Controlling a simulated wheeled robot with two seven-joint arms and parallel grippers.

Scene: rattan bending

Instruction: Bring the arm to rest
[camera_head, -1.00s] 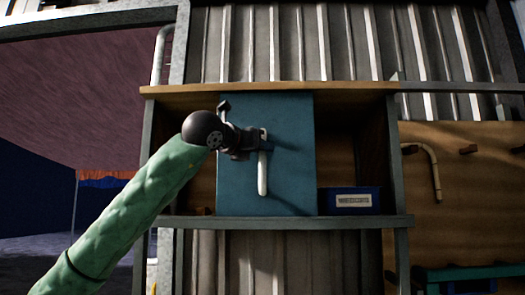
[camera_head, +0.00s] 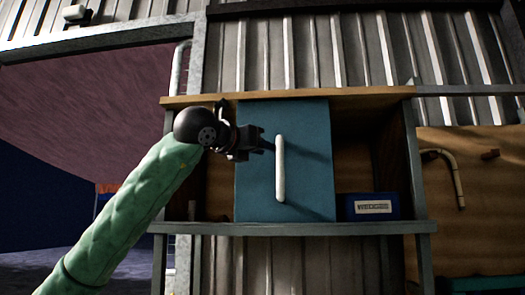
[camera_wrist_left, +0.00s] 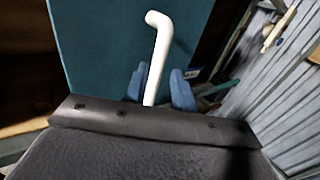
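My left gripper (camera_head: 266,146) is in front of a teal panel (camera_head: 305,160) in a wooden shelf, just left of the panel's upright white handle (camera_head: 280,170). In the left wrist view, its blue fingers (camera_wrist_left: 160,90) are spread, with the white handle (camera_wrist_left: 158,50) showing between them and gaps on both sides. The gripper looks open and holds nothing; whether a finger touches the handle is hard to tell. My right gripper is not in view.
A blue box labelled wedges (camera_head: 368,206) stands on the shelf's lower board (camera_head: 375,227), right of the panel. A bent cane piece (camera_head: 455,175) hangs on the wooden board at right. The space left of the shelf is open.

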